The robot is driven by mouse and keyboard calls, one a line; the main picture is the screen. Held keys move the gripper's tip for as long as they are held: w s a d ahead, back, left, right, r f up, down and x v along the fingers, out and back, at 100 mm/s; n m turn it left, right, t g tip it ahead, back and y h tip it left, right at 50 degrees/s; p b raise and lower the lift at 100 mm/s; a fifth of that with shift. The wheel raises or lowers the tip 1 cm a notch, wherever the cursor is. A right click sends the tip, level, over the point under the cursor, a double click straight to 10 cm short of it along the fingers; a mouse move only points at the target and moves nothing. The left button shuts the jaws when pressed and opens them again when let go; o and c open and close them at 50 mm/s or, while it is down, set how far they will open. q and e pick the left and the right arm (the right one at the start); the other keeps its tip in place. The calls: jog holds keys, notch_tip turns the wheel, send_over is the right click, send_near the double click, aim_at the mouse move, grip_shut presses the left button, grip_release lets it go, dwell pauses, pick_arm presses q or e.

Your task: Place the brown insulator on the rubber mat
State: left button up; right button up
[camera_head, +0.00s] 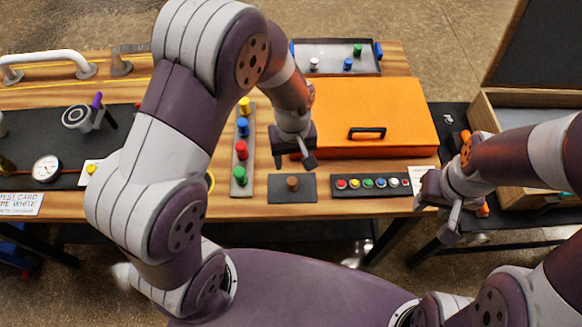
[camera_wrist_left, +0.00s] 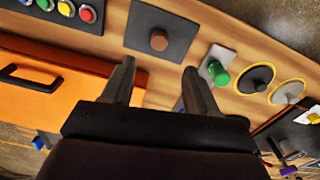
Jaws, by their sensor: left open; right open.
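The brown insulator (camera_head: 292,183) stands upright on a small dark rubber mat (camera_head: 279,194) near the table's front edge. In the left wrist view, the brown insulator (camera_wrist_left: 159,40) is near the middle of the mat (camera_wrist_left: 136,21). My left gripper (camera_head: 296,163) is open and empty, just behind the mat in the head view. In the left wrist view its two fingers (camera_wrist_left: 159,68) are spread apart, with the insulator beyond their tips and not between them. My right gripper (camera_head: 437,196) is open at the table's right front corner, apart from the insulator.
A strip with yellow, blue, red and green insulators (camera_head: 241,150) is left of the mat. A button panel (camera_head: 371,185) is right of it. An orange case (camera_head: 372,110) and a tray (camera_head: 337,46) with small pieces lie behind. An open wooden box (camera_head: 510,105) stands at right.

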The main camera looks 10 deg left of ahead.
pick_arm(q)
jog(key=s+a+r+m+t, duration=0.1)
jog(key=s+a+r+m, duration=0.4)
jog(key=s+a+r, duration=0.2)
jog(key=shift+s+a+r, duration=0.15)
jog(key=shift+s+r, duration=0.35)
jog(key=shift+s, duration=0.2)
